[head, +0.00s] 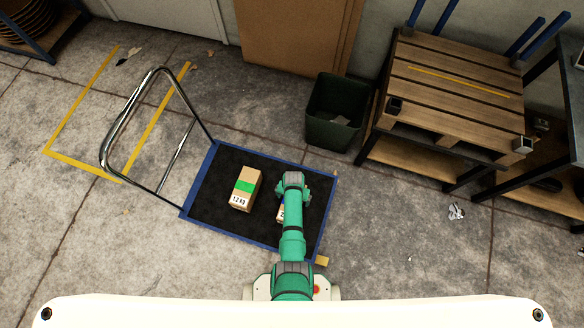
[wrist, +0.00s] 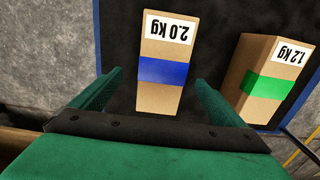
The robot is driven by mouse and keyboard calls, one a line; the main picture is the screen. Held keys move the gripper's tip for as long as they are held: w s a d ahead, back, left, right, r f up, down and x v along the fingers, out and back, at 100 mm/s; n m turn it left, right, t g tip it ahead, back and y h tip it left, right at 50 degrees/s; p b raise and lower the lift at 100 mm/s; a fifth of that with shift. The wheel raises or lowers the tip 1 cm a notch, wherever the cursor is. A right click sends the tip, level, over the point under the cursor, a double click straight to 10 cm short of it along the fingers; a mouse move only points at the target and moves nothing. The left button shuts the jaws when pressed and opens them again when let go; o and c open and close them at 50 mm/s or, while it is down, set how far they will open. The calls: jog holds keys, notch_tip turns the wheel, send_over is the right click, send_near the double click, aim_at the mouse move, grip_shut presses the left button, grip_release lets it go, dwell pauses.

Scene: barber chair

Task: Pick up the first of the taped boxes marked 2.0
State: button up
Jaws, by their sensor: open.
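The taped box marked 2.0 kg (wrist: 166,96) is brown cardboard with a blue tape band. In the wrist view it stands between and beyond my open fingers, with clear gaps on both sides. In the head view only a small part of this box (head: 281,216) shows beside my arm, which hides the rest. My gripper (head: 293,190) is over the cart's right part, and in the wrist view my gripper (wrist: 158,95) is open and empty. A second box (head: 245,189), marked 1.2 kg with green tape, stands left of it in the head view and right of it in the wrist view (wrist: 265,85).
The platform cart (head: 209,152) has a blue rim, a dark deck and a chrome handle (head: 104,150) on its left. A dark green bin (head: 337,112) stands behind it. A pallet-topped table (head: 455,75) is at the right. Floor on the right front is mostly clear.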

jog(key=shift+w+a+f, duration=0.1)
jog(key=shift+a+f, duration=0.05)
jog(key=shift+f, duration=1.6)
jog(key=shift+w+a+f, duration=0.1)
jog(key=shift+a+f, duration=0.05)
jog(key=shift+f, duration=1.55)
jog(key=shift+s, duration=0.2)
jog(key=c, duration=2)
jog(key=shift+w, duration=0.25)
jog(key=shift+c, duration=0.8)
jog(key=shift+r, duration=0.25)
